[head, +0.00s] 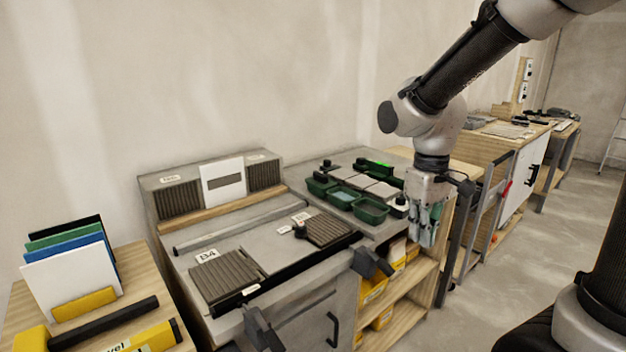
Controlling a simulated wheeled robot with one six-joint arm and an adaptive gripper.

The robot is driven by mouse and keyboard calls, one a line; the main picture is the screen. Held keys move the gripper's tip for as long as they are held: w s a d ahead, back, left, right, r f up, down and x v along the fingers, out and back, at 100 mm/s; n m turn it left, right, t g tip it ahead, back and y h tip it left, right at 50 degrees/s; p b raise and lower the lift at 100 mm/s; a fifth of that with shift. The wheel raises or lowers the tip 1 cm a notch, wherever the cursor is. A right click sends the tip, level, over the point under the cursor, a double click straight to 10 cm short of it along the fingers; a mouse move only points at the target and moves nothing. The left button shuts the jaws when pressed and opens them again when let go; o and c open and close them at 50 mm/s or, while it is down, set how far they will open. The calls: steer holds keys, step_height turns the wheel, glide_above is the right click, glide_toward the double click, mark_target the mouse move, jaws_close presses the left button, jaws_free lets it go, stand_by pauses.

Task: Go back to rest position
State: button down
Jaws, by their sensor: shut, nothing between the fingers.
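My gripper (427,222) hangs from the arm at the right of the workbench, pointing down in front of the bench's right end. Its fingers are closed together and hold nothing. The green trays (371,210) on the bench are just left of it, and it looks apart from them, though the exact gap is hard to judge. The arm reaches in from the upper right.
The grey workbench (198,246) carries ribbed dark pads (227,279) and a raised back shelf. A wooden shelf unit (420,280) with yellow boxes stands below the gripper. Tile samples (72,270) stand at the left. Floor (530,225) is clear at the right.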

steer(key=s+d+r+m+t, duration=0.4)
steer(key=s+d+r+t, duration=0.1)
steer(key=s+d+r, duration=0.5)
steer(key=shift+s+d+m, duration=0.2)
steer(key=shift+s+m, duration=0.2)
steer(key=shift+s, duration=0.6)
